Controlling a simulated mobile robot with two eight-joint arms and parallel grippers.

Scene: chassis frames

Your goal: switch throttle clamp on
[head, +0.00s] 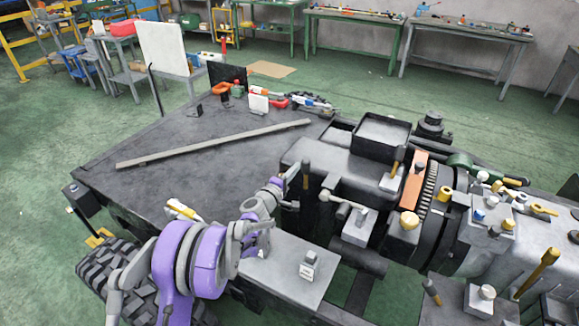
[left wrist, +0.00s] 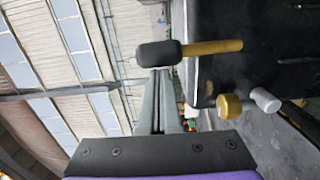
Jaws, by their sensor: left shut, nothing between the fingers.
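My left gripper (head: 291,173) reaches up from the purple arm to the left side of the dark engine block (head: 320,155). It is shut and empty. An upright lever with a dark grip (head: 305,173) stands right beside its tips. In the left wrist view, the shut fingers (left wrist: 160,76) meet or nearly meet the dark grip of a lever with a gold shaft (left wrist: 212,47); I cannot tell whether they touch. No readable label shows which control is the throttle clamp. My right gripper is not in view.
A grey lever on a block (head: 355,228) and a small switch box on a plate (head: 309,265) stand close to the arm. Gold knobs (head: 409,220) and several levers crowd the right. The dark deck (head: 200,180) is mostly clear, with a long bar (head: 215,144).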

